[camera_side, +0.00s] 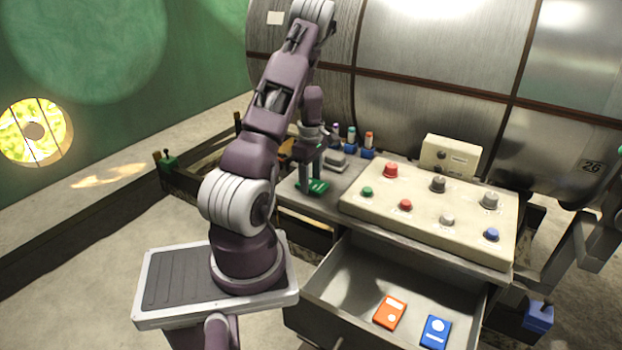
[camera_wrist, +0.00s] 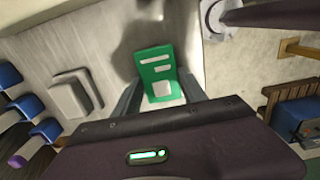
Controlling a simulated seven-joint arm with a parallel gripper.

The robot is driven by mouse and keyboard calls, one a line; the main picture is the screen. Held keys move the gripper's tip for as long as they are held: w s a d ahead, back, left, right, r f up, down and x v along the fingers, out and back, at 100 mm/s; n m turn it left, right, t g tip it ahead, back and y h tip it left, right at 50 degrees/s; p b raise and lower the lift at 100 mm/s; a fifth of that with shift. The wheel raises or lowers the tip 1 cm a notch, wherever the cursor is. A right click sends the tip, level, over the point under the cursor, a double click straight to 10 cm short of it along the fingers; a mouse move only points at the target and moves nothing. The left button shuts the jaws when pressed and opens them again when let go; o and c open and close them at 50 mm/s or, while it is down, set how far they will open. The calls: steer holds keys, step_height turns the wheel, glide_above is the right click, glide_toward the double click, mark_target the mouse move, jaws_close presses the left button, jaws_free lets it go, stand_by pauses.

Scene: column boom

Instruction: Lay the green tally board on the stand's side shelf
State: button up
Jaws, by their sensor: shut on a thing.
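The green tally board (camera_side: 316,187) has white markings and lies at or just above the grey left end of the stand's top (camera_side: 291,197). I cannot tell whether it touches that surface. My gripper (camera_side: 311,183) points down and is shut on the board. In the wrist view the board (camera_wrist: 155,66) sits between the two fingers of my gripper (camera_wrist: 160,92), its marked face towards the camera. I cannot clearly single out the side shelf; my arm hides part of the stand's left side.
A cream control panel (camera_side: 430,212) with coloured knobs covers the right of the stand top. An open drawer (camera_side: 335,285) below holds an orange board (camera_side: 389,312) and a blue board (camera_side: 435,332). A grey block (camera_side: 336,160) and blue holders (camera_side: 367,153) stand behind my gripper.

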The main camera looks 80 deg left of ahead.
steer(key=o, duration=1.3)
steer(key=shift+f, duration=0.1)
steer(key=shift+o, duration=0.2)
